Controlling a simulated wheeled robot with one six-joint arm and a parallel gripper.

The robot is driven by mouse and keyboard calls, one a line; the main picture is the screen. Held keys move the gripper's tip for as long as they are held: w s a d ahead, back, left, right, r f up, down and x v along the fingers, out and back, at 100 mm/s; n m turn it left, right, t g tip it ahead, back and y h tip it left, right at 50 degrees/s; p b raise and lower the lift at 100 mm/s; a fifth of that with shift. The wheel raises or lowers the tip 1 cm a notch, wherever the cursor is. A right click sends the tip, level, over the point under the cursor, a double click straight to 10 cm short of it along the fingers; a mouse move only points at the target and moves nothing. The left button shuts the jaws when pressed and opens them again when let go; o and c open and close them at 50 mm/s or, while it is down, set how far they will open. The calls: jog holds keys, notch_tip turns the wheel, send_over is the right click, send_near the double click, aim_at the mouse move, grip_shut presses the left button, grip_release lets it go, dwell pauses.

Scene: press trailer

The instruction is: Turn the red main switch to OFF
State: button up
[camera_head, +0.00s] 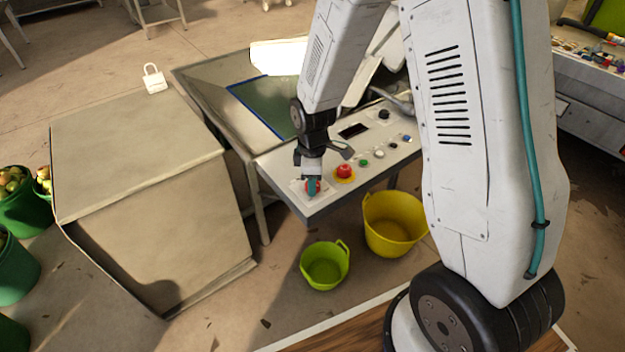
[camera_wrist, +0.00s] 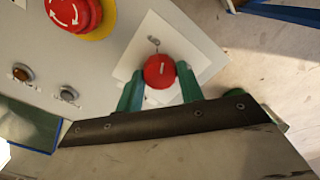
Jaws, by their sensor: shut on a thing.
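The red main switch (camera_wrist: 159,71) is a round knob with a pale mark on a white square plate (camera_wrist: 200,62), shown in the wrist view. My gripper (camera_wrist: 160,88) has its two teal fingers on either side of the knob, shut on it. In the head view my gripper (camera_head: 313,185) reaches down to the left end of the grey control panel (camera_head: 325,202), and the switch (camera_head: 319,186) is mostly hidden behind the fingers. The small lettering near the knob is too small to read.
A red emergency button (camera_head: 344,171) on a yellow ring sits right beside the switch. Several small buttons (camera_head: 379,154) line the panel farther right. A yellow tub (camera_head: 393,228) and a green bucket (camera_head: 324,268) stand below. A large beige box (camera_head: 150,170) stands left.

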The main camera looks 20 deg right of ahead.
jog(key=shift+n, duration=1.7)
jog(key=o, duration=1)
jog(key=shift+r, duration=0.1)
notch_tip(320, 180, up, 8)
jog(key=shift+f, duration=0.15)
